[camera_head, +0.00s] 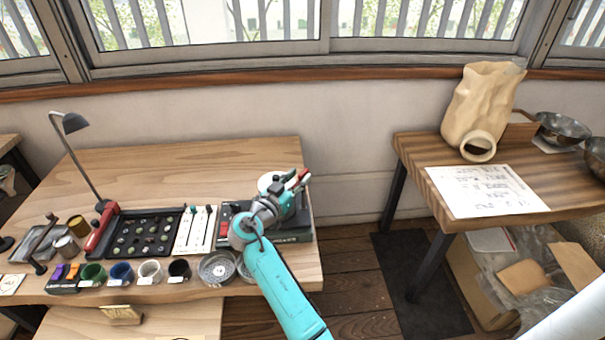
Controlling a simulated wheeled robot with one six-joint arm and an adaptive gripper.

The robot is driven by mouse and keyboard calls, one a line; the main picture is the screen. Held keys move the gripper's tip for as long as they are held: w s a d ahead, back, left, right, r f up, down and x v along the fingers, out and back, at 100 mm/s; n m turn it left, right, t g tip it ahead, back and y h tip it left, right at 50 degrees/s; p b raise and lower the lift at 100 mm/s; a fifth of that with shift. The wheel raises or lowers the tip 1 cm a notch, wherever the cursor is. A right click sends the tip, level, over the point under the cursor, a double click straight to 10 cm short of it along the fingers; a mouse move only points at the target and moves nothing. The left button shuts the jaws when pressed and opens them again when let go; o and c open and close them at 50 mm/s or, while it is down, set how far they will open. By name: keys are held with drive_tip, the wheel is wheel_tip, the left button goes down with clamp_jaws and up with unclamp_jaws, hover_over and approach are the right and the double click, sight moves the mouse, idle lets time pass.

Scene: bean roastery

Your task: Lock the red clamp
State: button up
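My arm reaches in from the bottom of the head view, over the right end of the left wooden table. My gripper (294,186) is at that table's right end, above a dark box-like item (292,234). Its fingers are small and partly hidden, so I cannot tell whether they are open or shut. A small red part (302,175) shows right at the gripper's end; it may be the red clamp, but its shape and lock position are unclear. Another red, elongated piece (102,230) stands at the lamp's foot, left of the black tray, well away from my gripper.
The left table (190,160) holds a desk lamp (74,123), a black bean tray (143,252), white cards (195,230), several small cups and a glass dish (217,268). A second table (540,190) with a sack (482,105) stands right. Floor shows between them.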

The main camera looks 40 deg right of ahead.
drive_tip(key=v, duration=0.8)
drive_tip(key=shift+a, duration=0.35)
drive_tip(key=shift+s, duration=0.1)
